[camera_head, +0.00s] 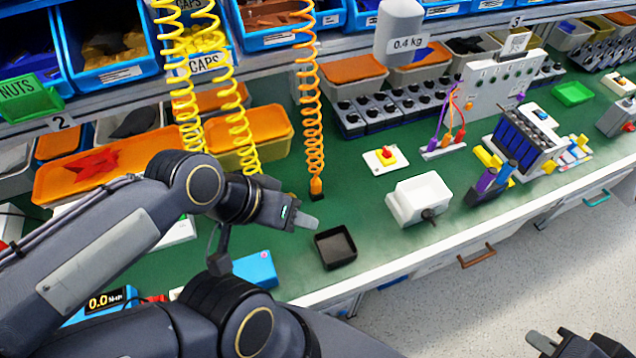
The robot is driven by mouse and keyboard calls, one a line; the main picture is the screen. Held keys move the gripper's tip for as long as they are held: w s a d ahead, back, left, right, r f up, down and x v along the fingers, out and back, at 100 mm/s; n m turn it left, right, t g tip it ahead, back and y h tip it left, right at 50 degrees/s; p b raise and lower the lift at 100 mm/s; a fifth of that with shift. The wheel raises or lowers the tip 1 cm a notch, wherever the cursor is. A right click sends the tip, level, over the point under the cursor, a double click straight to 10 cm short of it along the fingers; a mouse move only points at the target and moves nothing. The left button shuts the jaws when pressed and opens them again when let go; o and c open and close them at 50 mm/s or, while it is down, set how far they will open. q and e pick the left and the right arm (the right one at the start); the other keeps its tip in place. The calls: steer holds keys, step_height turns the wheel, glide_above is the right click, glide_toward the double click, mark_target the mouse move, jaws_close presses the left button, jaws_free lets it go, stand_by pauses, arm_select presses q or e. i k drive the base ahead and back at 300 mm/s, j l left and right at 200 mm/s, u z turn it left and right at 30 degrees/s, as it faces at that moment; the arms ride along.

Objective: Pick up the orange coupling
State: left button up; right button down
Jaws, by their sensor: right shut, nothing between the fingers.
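The orange coupling (316,187) hangs at the lower end of an orange coiled hose (311,120), over the green bench top. A small black part shows at its bottom end. My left gripper (307,221) is below and slightly left of the coupling and apart from it, its fingers pointing right. It is seen side-on, so I cannot tell its opening. My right gripper (541,343) is at the bottom right edge, partly cut off, shut and empty, far from the coupling.
Yellow coiled hoses (183,85) hang left of the orange one. A black tray (335,247) sits near the bench's front edge, close to my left gripper. Orange bins (262,125) stand behind.

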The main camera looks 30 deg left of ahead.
mark_target(315, 184)
steer(key=j+u, duration=0.2)
steer(key=u, duration=1.25)
steer(key=k+l+u, duration=0.1)
steer(key=l+u, duration=0.2)
steer(key=u, duration=0.15)
steer(key=k+l+u, duration=0.15)
steer(key=u, duration=0.3)
steer(key=k+l+u, duration=0.2)
steer(key=u, duration=0.2)
steer(key=k+l, duration=0.15)
